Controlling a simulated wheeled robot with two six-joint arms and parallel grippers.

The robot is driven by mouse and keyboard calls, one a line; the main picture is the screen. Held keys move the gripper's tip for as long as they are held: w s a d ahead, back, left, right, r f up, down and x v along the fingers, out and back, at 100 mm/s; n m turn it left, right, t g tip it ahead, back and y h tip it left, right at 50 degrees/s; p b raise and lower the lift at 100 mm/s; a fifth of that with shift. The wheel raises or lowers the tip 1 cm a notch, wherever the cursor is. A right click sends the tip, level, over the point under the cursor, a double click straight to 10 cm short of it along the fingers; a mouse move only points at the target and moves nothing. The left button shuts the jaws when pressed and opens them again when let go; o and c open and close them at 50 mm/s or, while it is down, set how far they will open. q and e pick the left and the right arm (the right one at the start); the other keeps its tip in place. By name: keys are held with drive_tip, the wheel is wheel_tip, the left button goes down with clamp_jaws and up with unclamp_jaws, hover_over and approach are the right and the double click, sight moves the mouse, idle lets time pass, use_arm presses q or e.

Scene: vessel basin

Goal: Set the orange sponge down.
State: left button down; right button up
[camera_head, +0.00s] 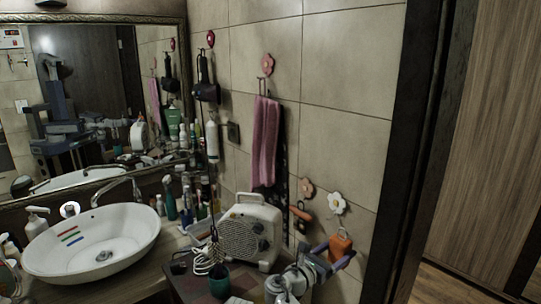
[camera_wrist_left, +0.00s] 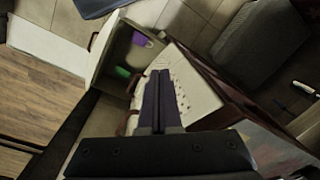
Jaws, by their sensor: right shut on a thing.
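The orange sponge (camera_head: 341,246) is an orange block at the right, held up in front of the tiled wall. My right gripper (camera_head: 336,256) is shut on its lower part, with the sponge standing up between the fingers. No surface touches the sponge from below. In the left wrist view my left gripper (camera_wrist_left: 161,75) has its two dark fingers together, with nothing seen between them. It is not seen directly in the head view.
A white basin (camera_head: 95,242) with coloured stripes is at left. A pink towel (camera_head: 264,142) and flower hooks are on the wall. An open drawer (camera_wrist_left: 122,50) shows below.

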use_arm(q)
drive_tip(key=shift+s+y, duration=0.3)
drive_tip(key=shift+s, duration=0.15)
idle(0.6)
